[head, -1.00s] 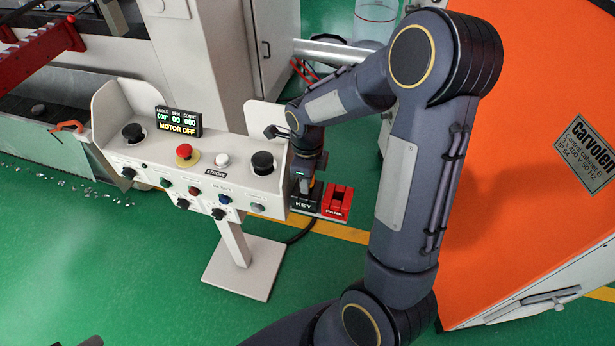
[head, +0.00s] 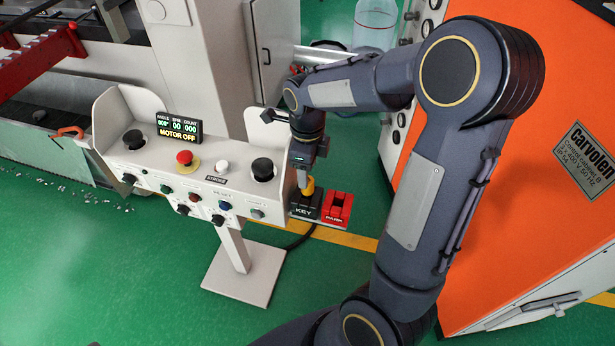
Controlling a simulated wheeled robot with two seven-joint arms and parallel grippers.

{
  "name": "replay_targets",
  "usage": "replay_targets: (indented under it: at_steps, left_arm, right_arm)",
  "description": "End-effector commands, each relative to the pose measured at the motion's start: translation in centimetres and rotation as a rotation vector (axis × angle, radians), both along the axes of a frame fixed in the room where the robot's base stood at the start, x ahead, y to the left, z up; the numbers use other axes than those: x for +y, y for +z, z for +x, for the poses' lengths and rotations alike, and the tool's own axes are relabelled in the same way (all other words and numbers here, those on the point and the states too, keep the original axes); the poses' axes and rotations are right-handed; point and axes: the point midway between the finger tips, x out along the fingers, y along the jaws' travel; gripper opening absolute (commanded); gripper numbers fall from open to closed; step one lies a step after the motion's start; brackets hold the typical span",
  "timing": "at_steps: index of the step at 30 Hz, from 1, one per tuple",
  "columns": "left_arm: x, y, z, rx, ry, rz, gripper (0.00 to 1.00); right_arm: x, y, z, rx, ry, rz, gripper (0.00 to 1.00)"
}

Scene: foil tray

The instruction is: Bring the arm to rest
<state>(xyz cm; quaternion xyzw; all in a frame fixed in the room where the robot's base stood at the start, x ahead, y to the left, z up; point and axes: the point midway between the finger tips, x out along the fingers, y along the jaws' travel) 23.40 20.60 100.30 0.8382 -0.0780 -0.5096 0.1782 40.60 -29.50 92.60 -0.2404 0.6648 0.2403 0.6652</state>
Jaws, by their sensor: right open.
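My right arm comes in from the lower right and bends over at the elbow. My right gripper (head: 304,176) points down beside the right end of the control console. It is open, just above a yellow key-like piece (head: 309,187) that stands in the black KEY block (head: 305,207). The fingers are small and partly hidden, so I cannot tell whether they touch the yellow piece. The red PARK block (head: 338,207) sits right beside the KEY block. My left gripper is not in view.
The white control console (head: 230,235) has knobs, buttons, a red mushroom button (head: 184,158) and a display (head: 179,126) reading MOTOR OFF. An orange cabinet (head: 530,100) stands close on the right. A machine with a red rack (head: 40,60) is at upper left. Green floor is open in front.

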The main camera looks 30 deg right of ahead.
Motion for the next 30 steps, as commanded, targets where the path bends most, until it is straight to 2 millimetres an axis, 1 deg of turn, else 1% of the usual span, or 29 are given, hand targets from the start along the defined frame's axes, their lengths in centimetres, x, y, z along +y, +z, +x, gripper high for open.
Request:
replay_targets:
  at_steps: [1,5,20,23,26,29,30]
  left_arm:
    - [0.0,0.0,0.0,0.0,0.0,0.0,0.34]
    - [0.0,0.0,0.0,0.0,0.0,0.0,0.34]
    - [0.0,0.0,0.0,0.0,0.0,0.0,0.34]
    - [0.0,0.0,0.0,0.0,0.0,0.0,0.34]
    - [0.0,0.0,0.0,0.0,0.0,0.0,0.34]
    - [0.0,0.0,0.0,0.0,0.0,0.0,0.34]
    - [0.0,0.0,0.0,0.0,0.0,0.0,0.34]
  right_arm:
    - [0.0,0.6,0.0,-0.002,0.001,0.001,0.56]
    - [0.0,1.3,0.0,-0.001,0.001,0.001,0.56]
    - [0.0,1.3,0.0,0.001,0.0,0.001,0.56]
    - [0.1,1.4,-0.2,-0.005,0.021,0.007,0.56]
    - [0.4,2.3,-1.2,-0.033,0.131,0.032,0.56]
    - [1.1,3.8,-3.0,-0.097,0.352,0.068,0.56]
    - [1.5,4.5,-4.0,-0.132,0.466,0.078,0.56]
